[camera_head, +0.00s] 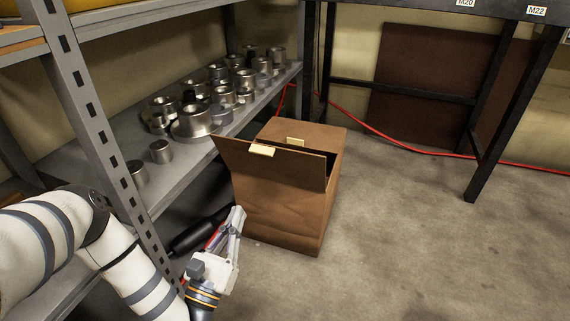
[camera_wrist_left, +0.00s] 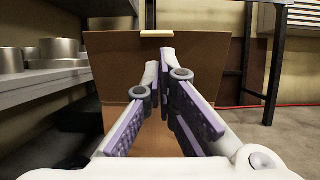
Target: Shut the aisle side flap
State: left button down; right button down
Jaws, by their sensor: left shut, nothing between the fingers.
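A brown cardboard box (camera_head: 285,212) stands on the floor beside the metal shelving. Its near flap (camera_head: 280,164), with a pale tab on its edge, stands tilted up and outward on the side facing me. The far flap (camera_head: 305,133) lies about flat over the top, also with a pale tab. A dark gap shows between the two. My left gripper (camera_head: 238,214) is shut and empty, low in front of the box's near left side. In the left wrist view the fingers (camera_wrist_left: 167,62) point at the raised flap (camera_wrist_left: 115,60). My right gripper is not in view.
Metal shelving (camera_head: 85,95) stands close on the left, its post near my left arm. Its lower shelf holds several metal cylinders (camera_head: 195,122). A black-legged bench (camera_head: 485,120) stands behind right. A red cable (camera_head: 400,143) runs along the floor. Floor right of the box is clear.

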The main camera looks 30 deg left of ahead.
pick_arm(q)
jog(key=b+x, duration=0.1)
jog(key=x, duration=1.2)
jog(key=shift+b, duration=0.4)
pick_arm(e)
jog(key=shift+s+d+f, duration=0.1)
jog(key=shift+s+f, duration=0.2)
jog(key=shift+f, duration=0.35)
pick_arm(q)
jog(key=shift+w+r, duration=0.15)
jog(key=shift+r, duration=0.05)
